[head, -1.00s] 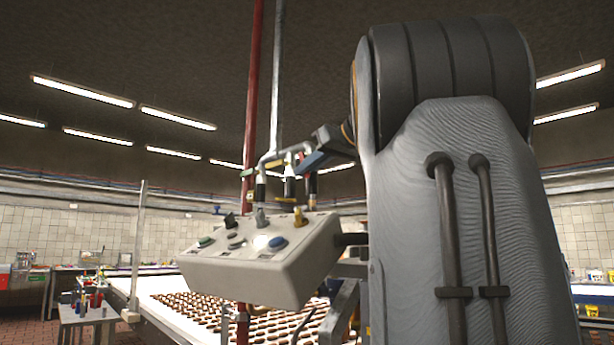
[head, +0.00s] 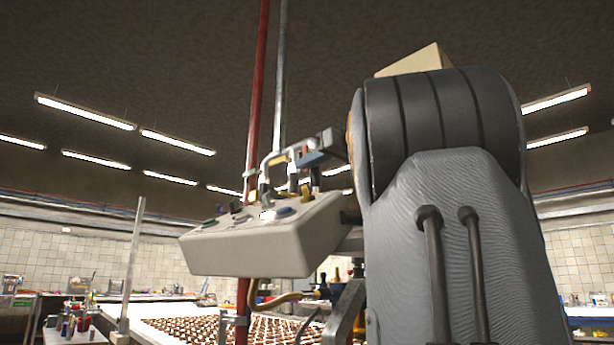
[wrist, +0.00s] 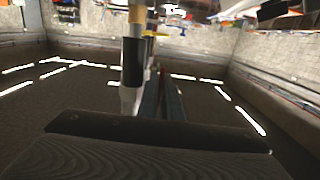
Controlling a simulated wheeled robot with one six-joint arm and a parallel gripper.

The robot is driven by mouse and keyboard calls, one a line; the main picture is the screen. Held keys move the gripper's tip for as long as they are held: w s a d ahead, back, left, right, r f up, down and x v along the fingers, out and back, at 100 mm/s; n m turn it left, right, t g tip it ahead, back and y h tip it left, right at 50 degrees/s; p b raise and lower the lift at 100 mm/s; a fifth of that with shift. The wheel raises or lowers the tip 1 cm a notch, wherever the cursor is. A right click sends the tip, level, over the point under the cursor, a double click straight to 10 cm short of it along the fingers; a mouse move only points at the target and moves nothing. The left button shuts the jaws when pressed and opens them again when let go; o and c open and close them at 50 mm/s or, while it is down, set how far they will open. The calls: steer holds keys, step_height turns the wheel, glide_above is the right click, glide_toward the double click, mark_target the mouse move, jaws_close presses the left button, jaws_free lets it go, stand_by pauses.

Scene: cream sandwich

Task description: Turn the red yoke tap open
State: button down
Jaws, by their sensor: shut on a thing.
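The red yoke tap (head: 306,148) shows only as a small patch of red beside the upright pipes above the control box, mostly hidden by my gripper. My gripper (head: 312,159) reaches in from the right with its bluish fingers at the tap and is shut on it. In the wrist view, my two fingers (wrist: 161,92) stand close together with a strip of red (wrist: 161,72) between them. A black-sleeved pipe (wrist: 133,62) stands just left of the fingers. The handle's exact angle cannot be made out.
The pale control box (head: 250,246) with knobs hangs just below the pipes. A tall red pole (head: 257,95) and a grey pole (head: 281,75) rise behind it. A conveyor with rows of brown biscuits (head: 215,331) runs underneath. A small cluttered table is at lower left.

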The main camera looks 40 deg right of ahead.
steer(key=b, duration=0.2)
steer(key=shift+w+f+t+b, duration=0.2)
steer(key=shift+t+b, duration=0.1)
steer(key=shift+t, duration=0.1)
steer(key=shift+r+b, duration=0.15)
steer(key=shift+b, duration=0.25)
steer(key=c, duration=2.2)
jaws_free()
steer(key=shift+s, duration=0.1)
steer(key=s, duration=0.2)
steer(key=s+b, duration=0.1)
steer(key=s, duration=0.4)
steer(key=shift+s+d+f+b, duration=0.2)
steer(key=shift+s+d+b, duration=0.1)
